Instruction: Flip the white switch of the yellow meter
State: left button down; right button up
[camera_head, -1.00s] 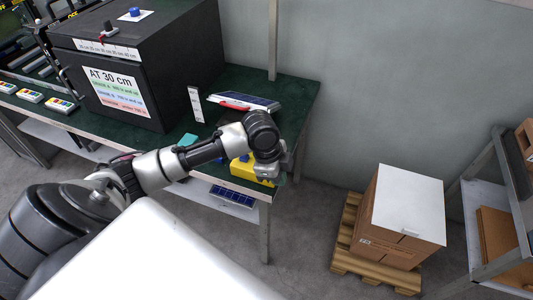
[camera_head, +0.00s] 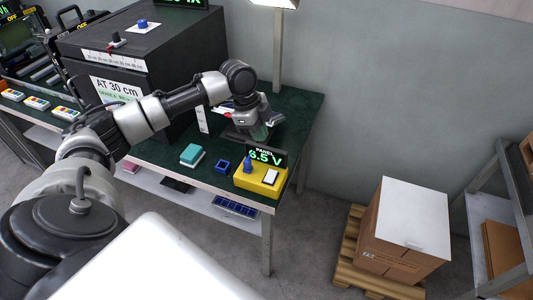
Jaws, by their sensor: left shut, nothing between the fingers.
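The yellow meter (camera_head: 247,184) stands at the front right corner of the green table. Its dark display (camera_head: 265,155) reads "PANEL 6.5 V" in green. The white switch (camera_head: 270,177) is on the right of its top, and a blue knob (camera_head: 248,166) is on the left. Which way the switch is tipped is too small to tell. My left gripper (camera_head: 262,132) is shut and empty, behind and above the meter, apart from it. My right gripper is not in view.
A teal-topped block (camera_head: 192,154) and a small blue open box (camera_head: 222,166) lie left of the meter. A large black box (camera_head: 145,60) fills the table's back left. A lamp post (camera_head: 278,50) rises behind my gripper. A carton (camera_head: 400,235) sits on a pallet at right.

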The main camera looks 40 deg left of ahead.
aim_at(272, 172)
pick_arm(q)
jog(key=x, duration=0.4)
jog(key=p+x, duration=0.1)
jog(key=x, duration=0.3)
jog(key=a+x, duration=0.1)
jog(key=x, duration=0.3)
jog(key=shift+w+d+f+p, duration=0.1)
jog(key=shift+f+p, duration=0.25)
jog(key=shift+f, duration=0.45)
jog(key=shift+w+f, duration=0.15)
jog(key=shift+f, duration=0.25)
